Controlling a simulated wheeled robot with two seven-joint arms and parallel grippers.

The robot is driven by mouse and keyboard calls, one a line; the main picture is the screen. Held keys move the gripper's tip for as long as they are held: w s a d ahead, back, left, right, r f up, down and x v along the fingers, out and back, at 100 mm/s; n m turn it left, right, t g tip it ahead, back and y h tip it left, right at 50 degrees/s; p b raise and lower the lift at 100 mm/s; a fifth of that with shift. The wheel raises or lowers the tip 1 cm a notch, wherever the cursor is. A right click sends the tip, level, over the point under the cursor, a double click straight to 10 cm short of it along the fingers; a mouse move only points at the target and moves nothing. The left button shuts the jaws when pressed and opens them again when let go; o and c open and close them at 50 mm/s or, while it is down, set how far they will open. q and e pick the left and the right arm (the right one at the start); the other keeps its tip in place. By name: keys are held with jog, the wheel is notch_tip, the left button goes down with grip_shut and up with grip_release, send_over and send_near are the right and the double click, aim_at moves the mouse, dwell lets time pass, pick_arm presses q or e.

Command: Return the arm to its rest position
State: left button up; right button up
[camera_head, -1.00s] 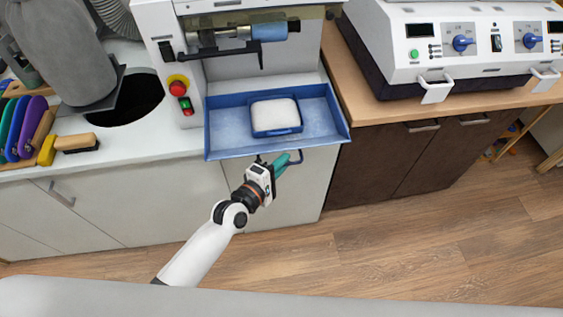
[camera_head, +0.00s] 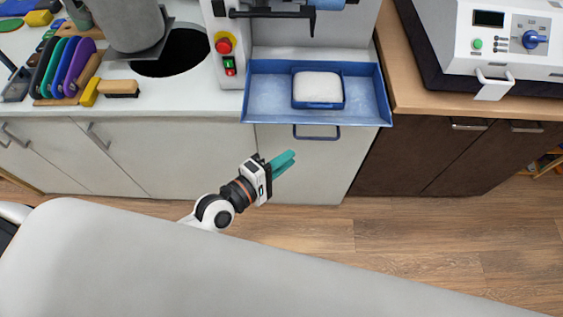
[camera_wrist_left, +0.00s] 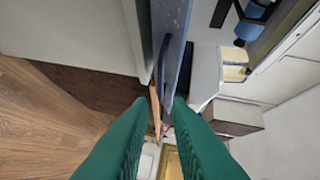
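My left gripper (camera_head: 293,156) has teal-green fingers and hangs in front of the white cabinet, below and left of the blue handle (camera_head: 316,133) of the tray, apart from it. In the left wrist view its two fingers (camera_wrist_left: 160,103) stand apart with nothing between them. The blue tray (camera_head: 275,112) juts out above the gripper and holds a small blue box with a white pad (camera_head: 318,86). In the left wrist view the tray (camera_wrist_left: 177,45) shows edge-on beyond the fingertips. My right gripper is not in view.
A white cabinet (camera_head: 300,178) stands behind the gripper, with a dark brown cabinet (camera_head: 410,155) to its right. The counter (camera_head: 180,101) carries a brush (camera_head: 118,87) and several coloured insoles. A white machine (camera_head: 505,40) stands at the right. Floor (camera_head: 400,245) below is clear.

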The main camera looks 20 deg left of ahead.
pick_arm(q)
jog(key=shift+s+a+r, duration=0.1)
jog(key=shift+s+a, duration=0.1)
jog(key=shift+s, duration=0.1)
dwell(0.4)
jog(key=s+a+f+m+g+y, duration=0.2)
jog(key=s+a+f+m, duration=0.1)
jog(key=f, duration=0.8)
jog(key=s+a+f+m+g+y, duration=0.2)
jog(key=a+f, duration=0.2)
jog(key=f, duration=0.6)
jog(key=s+a+f+m+g+y, duration=0.2)
jog(key=s+a+f+m, duration=0.1)
jog(key=f, duration=0.8)
jog(key=s+a+f+m+g+y, duration=0.1)
jog(key=s+f+m+g, duration=0.1)
jog(key=s+f, duration=0.3)
jog(key=s+a+f+m+g+b, duration=0.1)
jog(key=s+f, duration=0.4)
jog(key=s, duration=0.6)
jog(key=s+a+f+m+g+y, duration=0.1)
jog(key=s+f+m+g, duration=0.3)
jog(key=s, duration=0.4)
jog(key=shift+a+f+m+y, duration=0.3)
jog(key=shift+a+f+m, duration=0.1)
jog(key=shift+a+f, duration=0.15)
